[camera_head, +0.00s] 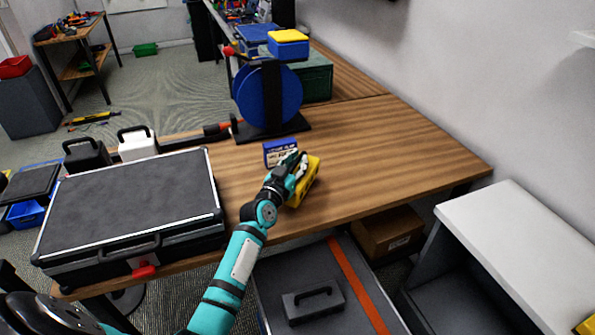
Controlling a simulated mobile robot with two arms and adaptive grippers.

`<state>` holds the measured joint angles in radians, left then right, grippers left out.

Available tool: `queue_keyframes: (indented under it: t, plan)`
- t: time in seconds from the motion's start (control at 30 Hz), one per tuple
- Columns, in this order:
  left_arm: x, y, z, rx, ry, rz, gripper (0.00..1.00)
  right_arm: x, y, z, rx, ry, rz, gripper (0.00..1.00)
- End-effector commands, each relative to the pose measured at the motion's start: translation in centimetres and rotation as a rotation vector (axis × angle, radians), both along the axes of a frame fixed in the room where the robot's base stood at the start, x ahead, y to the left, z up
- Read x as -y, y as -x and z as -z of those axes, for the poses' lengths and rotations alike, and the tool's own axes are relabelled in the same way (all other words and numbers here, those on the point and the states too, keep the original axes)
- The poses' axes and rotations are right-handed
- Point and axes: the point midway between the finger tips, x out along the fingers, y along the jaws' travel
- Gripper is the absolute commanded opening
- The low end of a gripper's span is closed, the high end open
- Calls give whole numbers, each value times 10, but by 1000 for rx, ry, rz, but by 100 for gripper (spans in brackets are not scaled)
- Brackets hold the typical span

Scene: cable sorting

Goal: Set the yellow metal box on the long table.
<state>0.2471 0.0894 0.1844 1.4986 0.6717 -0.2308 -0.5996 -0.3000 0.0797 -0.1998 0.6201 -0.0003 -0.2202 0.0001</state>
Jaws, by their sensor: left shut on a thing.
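My left gripper (297,172) reaches from below over the right part of the long wooden table (390,150). It is shut on the yellow metal box (305,183), which is partly hidden behind the gripper. The box is tilted in the picture and lies at or just above the tabletop near the front edge; I cannot tell whether it touches the wood. A small blue and white box (280,151) stands just behind the gripper. My right gripper is not in view.
A large black case (130,200) covers the table's left part. A blue reel (268,95) stands at the back. Below the front edge are a grey surface with a dark handled case (313,303) and a cardboard box (388,235). The table's right end is clear.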

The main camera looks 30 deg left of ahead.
Motion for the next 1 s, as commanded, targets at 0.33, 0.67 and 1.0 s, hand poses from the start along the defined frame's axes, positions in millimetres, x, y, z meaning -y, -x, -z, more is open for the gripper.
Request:
queue_keyframes:
  t: [0.33, 0.67, 1.0]
  plan:
    - [-1, -2, 32, 5, -2, -1, 0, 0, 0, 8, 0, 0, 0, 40]
    - [0, -1, 37, -1, 0, 1, 14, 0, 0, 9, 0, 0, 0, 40]
    - [0, -1, 36, -1, 0, 0, 36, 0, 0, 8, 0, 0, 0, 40]
